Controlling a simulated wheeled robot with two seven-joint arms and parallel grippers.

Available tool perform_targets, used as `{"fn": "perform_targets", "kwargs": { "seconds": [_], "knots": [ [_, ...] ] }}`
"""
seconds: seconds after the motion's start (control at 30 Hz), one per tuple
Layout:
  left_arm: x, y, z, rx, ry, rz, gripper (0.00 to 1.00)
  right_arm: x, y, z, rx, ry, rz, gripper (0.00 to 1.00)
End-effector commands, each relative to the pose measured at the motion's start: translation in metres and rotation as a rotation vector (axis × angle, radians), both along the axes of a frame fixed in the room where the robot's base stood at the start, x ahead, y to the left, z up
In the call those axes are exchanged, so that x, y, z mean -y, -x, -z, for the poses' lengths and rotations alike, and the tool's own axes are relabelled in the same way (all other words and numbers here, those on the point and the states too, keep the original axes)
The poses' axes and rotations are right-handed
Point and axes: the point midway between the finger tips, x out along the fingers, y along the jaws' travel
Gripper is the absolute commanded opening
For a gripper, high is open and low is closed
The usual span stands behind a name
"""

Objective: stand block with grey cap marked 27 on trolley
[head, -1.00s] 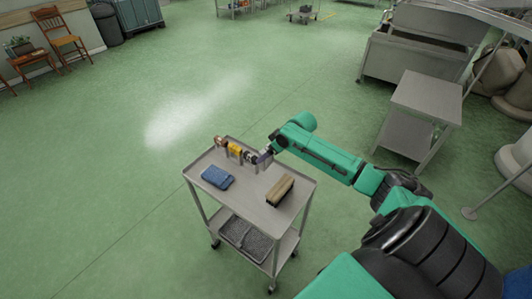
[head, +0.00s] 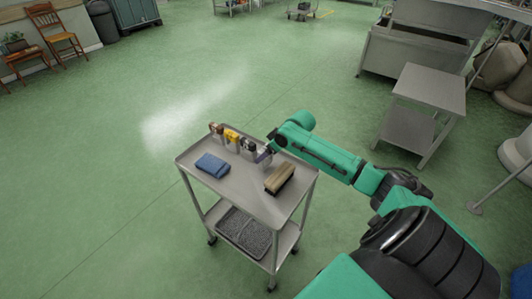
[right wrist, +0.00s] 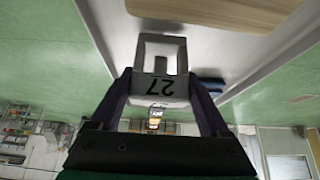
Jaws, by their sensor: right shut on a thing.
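The block with a grey cap marked 27 (right wrist: 160,88) is between the fingers of my right gripper (right wrist: 163,100) in the right wrist view. The number reads upside down there. Its pale frame-like body reaches toward the trolley top. In the head view my right gripper (head: 266,154) is over the back right part of the trolley (head: 235,187), at the end of the row of blocks. The held block is mostly hidden there by the gripper. I cannot tell whether its base touches the trolley. My left gripper is not in view.
Along the trolley's back edge stand a copper-capped block (head: 216,129), a yellow-capped block (head: 231,136) and a dark one (head: 248,146). A folded blue cloth (head: 212,165) and a wooden brush (head: 279,178) lie in front. A grey side table (head: 430,88) stands right.

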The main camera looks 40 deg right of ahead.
Motion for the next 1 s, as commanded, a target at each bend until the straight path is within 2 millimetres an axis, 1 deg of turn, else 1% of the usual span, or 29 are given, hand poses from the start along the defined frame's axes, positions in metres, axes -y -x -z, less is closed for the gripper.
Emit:
{"fn": "perform_targets", "kwargs": {
  "seconds": [0.47,0.5,0.53,0.8,0.87,1.0],
  "knots": [
    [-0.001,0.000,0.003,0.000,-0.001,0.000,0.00,0.000,-0.001,0.008,0.002,0.001,0.000,0.09],
    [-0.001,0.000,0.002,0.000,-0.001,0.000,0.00,0.000,-0.001,0.008,0.002,0.001,0.000,0.95],
    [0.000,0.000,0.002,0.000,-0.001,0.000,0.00,0.000,-0.001,0.008,0.002,0.001,0.000,1.00],
    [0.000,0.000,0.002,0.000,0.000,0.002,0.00,0.000,0.001,0.008,-0.002,0.001,0.000,1.00],
    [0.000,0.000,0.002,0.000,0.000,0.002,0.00,0.002,0.004,0.004,-0.001,0.001,0.001,1.00],
    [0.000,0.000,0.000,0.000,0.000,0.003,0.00,0.005,0.015,-0.015,-0.002,0.005,-0.002,1.00]
  ]
}}
